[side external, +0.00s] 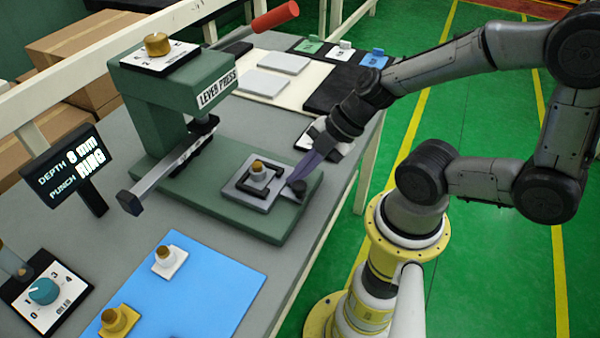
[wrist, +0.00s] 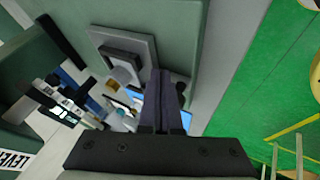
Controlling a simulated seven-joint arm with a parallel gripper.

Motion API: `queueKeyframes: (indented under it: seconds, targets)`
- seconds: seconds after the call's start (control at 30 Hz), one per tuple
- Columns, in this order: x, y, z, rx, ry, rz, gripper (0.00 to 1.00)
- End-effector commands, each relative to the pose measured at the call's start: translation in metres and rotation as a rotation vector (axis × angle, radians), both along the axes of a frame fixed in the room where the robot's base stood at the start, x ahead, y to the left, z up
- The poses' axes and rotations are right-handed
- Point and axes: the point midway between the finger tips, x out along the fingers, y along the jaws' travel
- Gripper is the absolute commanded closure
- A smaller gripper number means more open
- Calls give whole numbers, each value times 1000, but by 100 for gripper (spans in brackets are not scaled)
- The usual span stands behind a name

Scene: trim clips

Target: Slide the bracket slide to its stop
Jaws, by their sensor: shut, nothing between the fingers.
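A grey plate (side external: 243,188) lies on the green base of the lever press, with a black bracket (side external: 273,190) around a small pale block topped by a brass knob (side external: 258,167). I take this bracket to be the bracket slide. The plate also shows in the wrist view (wrist: 106,38). My gripper (side external: 298,179) is shut and empty, its fingers slanting down to the plate's right end, beside a dark round knob (side external: 297,187). In the wrist view my shut fingers (wrist: 160,75) overlap the plate's edge. Whether they touch the knob or bracket I cannot tell.
The lever press (side external: 160,100) with its red handle (side external: 275,17) stands behind the plate. A metal bar (side external: 165,175) sticks out at its left. A blue mat (side external: 195,295) with small knobbed pieces lies in front. A display (side external: 70,165) reads "DEPTH 8 mm, PUNCH RING".

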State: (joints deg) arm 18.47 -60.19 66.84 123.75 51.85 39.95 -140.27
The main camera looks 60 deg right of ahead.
Motion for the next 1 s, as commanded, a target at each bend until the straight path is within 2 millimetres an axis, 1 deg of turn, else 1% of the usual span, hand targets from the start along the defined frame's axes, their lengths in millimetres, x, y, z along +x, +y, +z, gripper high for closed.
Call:
queueKeyframes:
  seconds: [0.17,0.5,0.6,0.7,0.83,1.0]
  targets:
    - [23,0,0,0,3,4,100]
    - [86,0,-1,0,2,2,100]
    - [103,0,0,0,2,3,100]
    - [115,0,-1,1,3,2,100]
    - [125,0,0,1,1,1,100]
    - [126,0,0,0,0,-1,100]
